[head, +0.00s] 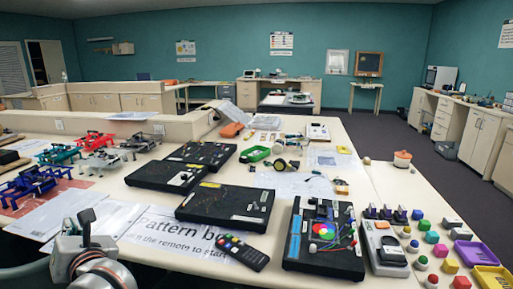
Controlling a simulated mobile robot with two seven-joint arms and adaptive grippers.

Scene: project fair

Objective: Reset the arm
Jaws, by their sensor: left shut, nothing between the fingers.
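My left gripper (80,224) shows at the bottom left of the head view, at the end of my grey arm. It is shut and empty, with its dark fingers pointing up. It is over the near left edge of the long cream table (388,185), in front of a printed sheet reading "Pattern b..." (165,238), part of which it hides. I cannot tell whether it touches the sheet. My right gripper and arm are not in view.
A black remote (243,252) lies right of the sheet. Several black boards, one with a coloured disc (325,230), fill the middle. Coloured frames (32,182) stand at the left. Small coloured blocks and a purple tray (476,252) are at the right, with grey floor (412,160) beyond.

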